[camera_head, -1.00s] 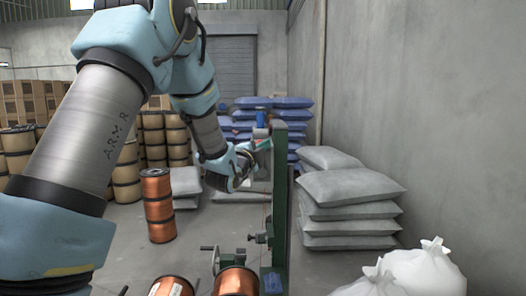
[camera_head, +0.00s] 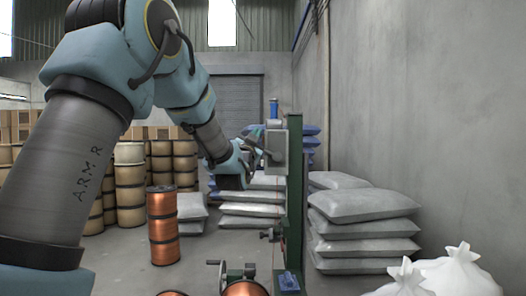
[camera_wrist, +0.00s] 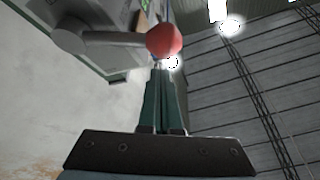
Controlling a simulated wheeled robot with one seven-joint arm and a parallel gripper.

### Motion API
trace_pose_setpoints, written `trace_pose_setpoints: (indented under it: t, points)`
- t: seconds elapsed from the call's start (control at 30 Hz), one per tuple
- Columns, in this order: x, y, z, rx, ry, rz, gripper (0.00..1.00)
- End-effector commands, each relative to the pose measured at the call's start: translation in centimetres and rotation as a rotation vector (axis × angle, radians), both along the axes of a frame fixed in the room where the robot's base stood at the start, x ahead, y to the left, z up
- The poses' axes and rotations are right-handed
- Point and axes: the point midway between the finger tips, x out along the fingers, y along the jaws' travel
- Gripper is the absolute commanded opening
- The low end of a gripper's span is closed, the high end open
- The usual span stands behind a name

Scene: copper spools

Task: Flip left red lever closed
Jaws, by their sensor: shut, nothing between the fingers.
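The red ball knob (camera_wrist: 164,40) of the lever shows in the wrist view, on the end of a grey lever arm (camera_wrist: 112,38) that runs left to a round pivot on the machine's panel. My gripper (camera_wrist: 162,76) has its teal fingers together, with tips just below the knob in the picture. I cannot tell whether they touch it. In the head view my gripper (camera_head: 256,132) is beside the grey box (camera_head: 280,152) on the green post (camera_head: 295,195). The knob is not clear there.
A blue cylinder (camera_head: 273,108) stands on top of the box. A wall (camera_head: 420,110) and grey sacks (camera_head: 362,225) lie to the right. Copper spools (camera_head: 162,225) stand at left, and white bags (camera_head: 455,275) at lower right.

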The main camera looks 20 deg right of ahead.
Motion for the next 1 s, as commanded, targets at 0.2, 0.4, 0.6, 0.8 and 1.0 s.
trace_pose_setpoints:
  t: [0.2,0.4,0.6,0.8,1.0]
  points:
    - [0.5,1.1,-2.1,-0.166,0.075,0.0,0.0]
    - [0.8,1.7,-2.9,-0.279,0.13,0.0,0.0]
    - [0.9,2.0,-3.3,-0.347,0.162,0.0,0.0]
    - [1.0,2.1,-3.4,-0.378,0.177,0.0,0.0]
    - [1.0,2.1,-3.3,-0.383,0.18,-0.001,0.0]
